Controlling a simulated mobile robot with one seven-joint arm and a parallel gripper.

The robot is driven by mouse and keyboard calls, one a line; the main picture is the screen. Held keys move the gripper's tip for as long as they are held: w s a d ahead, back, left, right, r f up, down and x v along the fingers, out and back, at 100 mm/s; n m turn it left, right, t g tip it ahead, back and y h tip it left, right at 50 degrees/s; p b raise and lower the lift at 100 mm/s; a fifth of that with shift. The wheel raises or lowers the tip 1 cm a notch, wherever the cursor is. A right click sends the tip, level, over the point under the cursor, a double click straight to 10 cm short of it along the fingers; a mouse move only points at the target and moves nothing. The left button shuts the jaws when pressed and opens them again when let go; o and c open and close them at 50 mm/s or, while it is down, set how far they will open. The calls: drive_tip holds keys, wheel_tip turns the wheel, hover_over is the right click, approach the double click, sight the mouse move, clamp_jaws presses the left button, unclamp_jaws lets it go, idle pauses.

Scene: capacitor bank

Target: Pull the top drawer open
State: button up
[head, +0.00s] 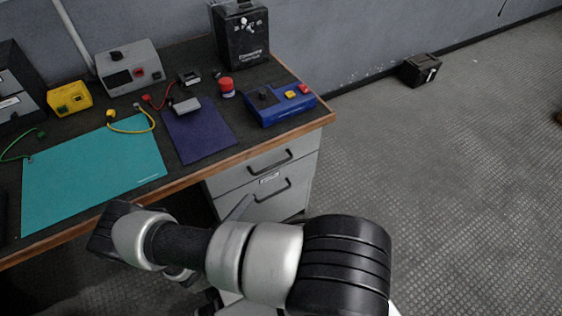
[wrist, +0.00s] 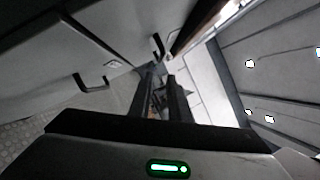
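The top drawer (head: 240,174) is a grey front under the right end of the desk, and it looks shut. Its dark bar handle (head: 270,162) is in plain sight in the head view. In the wrist view the top handle (wrist: 158,45) lies just beyond my fingertips, apart from them. My gripper (wrist: 163,76) is open, with a visible gap between its two dark fingers and nothing held. In the head view my arm hides most of the gripper. The lower drawer's handle (wrist: 92,83) is left of my fingers in the wrist view.
The wood-edged desk (head: 90,219) overhangs the drawers. On it are a teal mat (head: 95,175), a blue button box (head: 280,103), a black unit (head: 241,35) and several other devices and cables. A black box (head: 421,69) stands on the floor by the wall.

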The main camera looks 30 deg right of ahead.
sight(279, 164)
drive_tip(key=x, duration=1.6)
drive_tip(key=shift+d+r, duration=0.2)
drive_tip(key=shift+d, duration=0.05)
drive_tip(key=shift+c, duration=0.3)
clamp_jaws()
